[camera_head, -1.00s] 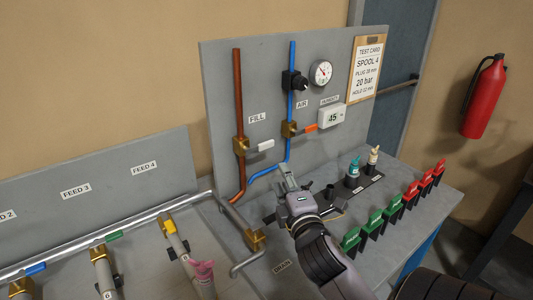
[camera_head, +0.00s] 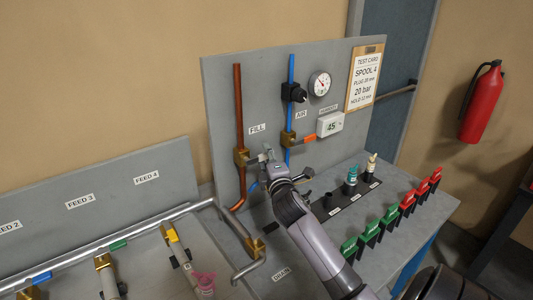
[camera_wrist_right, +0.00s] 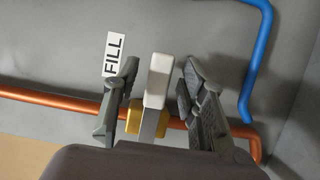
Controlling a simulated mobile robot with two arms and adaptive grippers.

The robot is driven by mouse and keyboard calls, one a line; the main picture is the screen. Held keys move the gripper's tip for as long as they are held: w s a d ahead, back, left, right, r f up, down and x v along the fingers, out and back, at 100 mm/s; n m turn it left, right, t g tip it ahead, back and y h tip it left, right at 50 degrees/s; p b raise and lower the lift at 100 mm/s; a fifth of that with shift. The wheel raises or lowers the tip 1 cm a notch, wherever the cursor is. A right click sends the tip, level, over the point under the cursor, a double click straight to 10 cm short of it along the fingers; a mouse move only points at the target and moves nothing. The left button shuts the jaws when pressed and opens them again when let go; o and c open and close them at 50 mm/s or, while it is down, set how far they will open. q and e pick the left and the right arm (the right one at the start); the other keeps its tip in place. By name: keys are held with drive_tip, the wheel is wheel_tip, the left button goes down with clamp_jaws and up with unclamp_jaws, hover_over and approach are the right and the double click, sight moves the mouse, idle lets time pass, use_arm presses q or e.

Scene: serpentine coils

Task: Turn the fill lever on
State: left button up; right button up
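The fill lever has a white handle (camera_wrist_right: 157,78) and sits on a brass valve (camera_head: 241,157) on the vertical copper pipe (camera_head: 238,105), below the FILL label (camera_head: 257,129). The handle points sideways, across the pipe. My right gripper (camera_head: 269,155) is at the handle's free end and hides part of it in the head view. In the right wrist view my right gripper (camera_wrist_right: 160,72) is open, with one finger on each side of the white handle. Gaps show between the handle and both fingers. My left gripper is not in view.
The blue air pipe (camera_head: 290,105) with its orange-handled lever (camera_head: 309,139) is just right of my right gripper. A gauge (camera_head: 319,84) and a display box (camera_head: 330,124) are on the same panel. Plugs in a dark rack (camera_head: 345,203) and green and red clips stand on the bench.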

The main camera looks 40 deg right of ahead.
drive_tip(key=shift+w+d, duration=0.2)
drive_tip(key=shift+w, duration=0.2)
clamp_jaws()
idle(0.4)
